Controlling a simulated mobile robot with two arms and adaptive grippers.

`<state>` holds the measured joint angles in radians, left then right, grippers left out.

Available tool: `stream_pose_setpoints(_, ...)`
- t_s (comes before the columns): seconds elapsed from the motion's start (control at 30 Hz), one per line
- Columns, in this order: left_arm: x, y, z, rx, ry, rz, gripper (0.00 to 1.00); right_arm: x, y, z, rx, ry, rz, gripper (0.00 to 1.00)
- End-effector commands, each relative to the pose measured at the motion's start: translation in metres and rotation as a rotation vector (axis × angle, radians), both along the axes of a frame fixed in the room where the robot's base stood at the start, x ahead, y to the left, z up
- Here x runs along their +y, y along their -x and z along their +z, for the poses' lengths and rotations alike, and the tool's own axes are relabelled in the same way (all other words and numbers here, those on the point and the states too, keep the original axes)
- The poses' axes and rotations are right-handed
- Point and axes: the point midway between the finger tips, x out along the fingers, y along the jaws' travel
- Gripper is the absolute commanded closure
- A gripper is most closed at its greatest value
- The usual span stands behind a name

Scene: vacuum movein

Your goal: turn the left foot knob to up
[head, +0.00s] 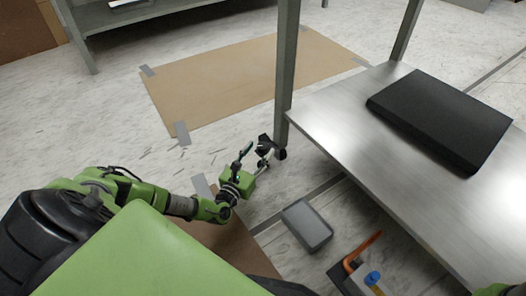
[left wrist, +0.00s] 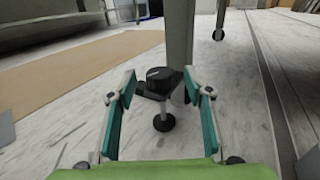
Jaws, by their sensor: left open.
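The left foot knob (left wrist: 155,80) is a black round knob beside the foot of a grey metal table leg (left wrist: 179,35). Below it, a thin stem ends in a dark foot pad (left wrist: 163,122) on the floor. My left gripper (head: 257,151) is low by this leg in the head view, its fingers apart. In the left wrist view, the knob shows between the two teal fingers, near their tips. I cannot tell whether either finger touches it. In the head view the knob (head: 264,140) is small and partly crowded by the fingers. My right gripper is not in view.
The leg belongs to a steel table (head: 340,115) with a black flat box (head: 440,118) on its shelf. A grey box (head: 307,225) and an orange handle (head: 362,250) are below it. A cardboard sheet (head: 235,80) lies on the open floor behind.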

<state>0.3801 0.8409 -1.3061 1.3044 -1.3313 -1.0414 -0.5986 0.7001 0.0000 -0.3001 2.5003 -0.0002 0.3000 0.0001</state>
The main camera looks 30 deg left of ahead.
Motion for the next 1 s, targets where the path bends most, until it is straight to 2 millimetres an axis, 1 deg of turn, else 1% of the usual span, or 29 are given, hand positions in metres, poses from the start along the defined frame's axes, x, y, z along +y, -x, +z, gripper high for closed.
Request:
stream_pose_setpoints(0.03, 0.001, -0.009, -0.003, -0.004, -0.001, 0.0, 0.53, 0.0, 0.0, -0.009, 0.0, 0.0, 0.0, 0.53)
stream_pose_setpoints(0.2, 0.004, -0.026, -0.002, -0.002, 0.0, 0.001, 0.53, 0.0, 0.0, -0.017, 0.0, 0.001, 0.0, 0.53)
stream_pose_setpoints(0.33, 0.004, -0.031, 0.0, 0.0, 0.0, 0.0, 0.53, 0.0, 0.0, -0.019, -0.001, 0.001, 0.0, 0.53)
stream_pose_setpoints(0.57, 0.004, -0.032, 0.001, 0.0, 0.001, 0.0, 0.53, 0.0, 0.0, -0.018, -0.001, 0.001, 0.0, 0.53)
stream_pose_setpoints(0.6, 0.004, -0.032, 0.001, 0.0, 0.001, 0.0, 0.59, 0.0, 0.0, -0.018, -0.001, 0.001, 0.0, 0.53)
stream_pose_setpoints(0.63, 0.004, -0.032, 0.001, 0.0, 0.001, 0.0, 0.66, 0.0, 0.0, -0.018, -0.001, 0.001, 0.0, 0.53)
stream_pose_setpoints(0.73, 0.004, -0.032, 0.0, 0.0, 0.001, 0.0, 0.92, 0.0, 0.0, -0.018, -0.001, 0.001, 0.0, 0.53)
stream_pose_setpoints(1.0, 0.003, -0.032, 0.001, 0.001, 0.002, 0.009, 0.93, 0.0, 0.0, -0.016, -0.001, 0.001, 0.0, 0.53)
